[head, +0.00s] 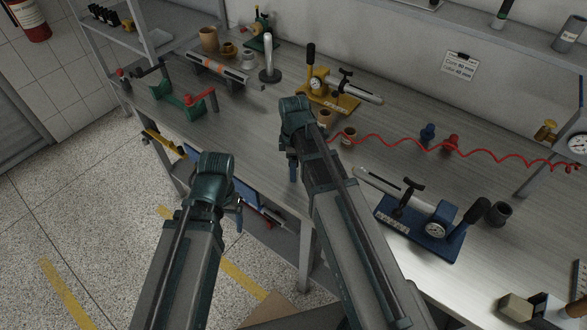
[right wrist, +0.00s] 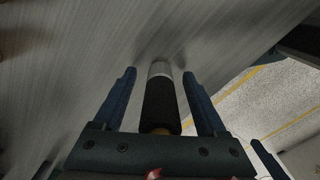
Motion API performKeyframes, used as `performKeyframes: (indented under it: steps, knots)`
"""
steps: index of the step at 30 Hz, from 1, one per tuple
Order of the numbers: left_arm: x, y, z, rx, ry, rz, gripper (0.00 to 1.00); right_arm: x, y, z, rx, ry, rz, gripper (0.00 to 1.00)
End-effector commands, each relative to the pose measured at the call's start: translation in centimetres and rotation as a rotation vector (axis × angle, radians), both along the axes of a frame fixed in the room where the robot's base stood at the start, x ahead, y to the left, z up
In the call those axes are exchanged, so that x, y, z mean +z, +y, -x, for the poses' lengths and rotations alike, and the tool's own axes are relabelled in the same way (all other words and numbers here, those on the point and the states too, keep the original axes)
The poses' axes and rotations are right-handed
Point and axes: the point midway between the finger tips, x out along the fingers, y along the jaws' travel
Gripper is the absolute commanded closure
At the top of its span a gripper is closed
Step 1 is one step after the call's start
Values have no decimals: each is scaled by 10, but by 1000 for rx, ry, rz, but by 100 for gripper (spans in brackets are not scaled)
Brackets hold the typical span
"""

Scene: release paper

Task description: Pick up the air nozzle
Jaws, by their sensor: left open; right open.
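The air nozzle (right wrist: 160,103) is a black cylinder with a pale grey tip and a brass-coloured rear end. In the right wrist view it lies between the two blue fingers of my right gripper (right wrist: 160,78), with a gap on each side. The gripper is open around it. In the head view the nozzle is hidden behind my right arm, and only part of my right gripper (head: 292,168) shows. My left gripper (head: 238,208) is open, off the front edge of the bench and apart from the nozzle.
A red coiled hose (head: 400,142) runs across the bench (head: 300,75) from the gauge (head: 577,144) to behind my right arm. A brown cup (head: 348,136) stands close to that arm. A blue-based device (head: 425,225) sits to the right, a yellow-based one (head: 328,98) behind.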

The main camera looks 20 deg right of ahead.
Motion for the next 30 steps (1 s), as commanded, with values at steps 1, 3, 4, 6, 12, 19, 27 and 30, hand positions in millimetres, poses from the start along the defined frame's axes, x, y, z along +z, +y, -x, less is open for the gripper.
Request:
performKeyframes:
  steps: [1,3,4,6,12,19,27,30]
  knots:
    - [-1,0,0,0,0,0,18,-1,0,0,0,0,0,26]
    - [0,0,0,0,0,0,18,0,0,0,0,0,0,26]
    - [0,0,0,0,0,0,18,0,0,0,0,0,0,26]
    - [0,0,0,0,0,0,18,0,0,0,0,0,0,26]
    - [0,0,0,0,0,0,18,0,0,0,0,0,0,62]
    - [0,0,0,0,0,0,18,0,0,0,0,0,0,100]
    - [0,0,0,0,0,0,18,0,0,0,0,0,0,100]
    - [2,0,0,0,0,0,18,2,1,0,0,0,0,100]
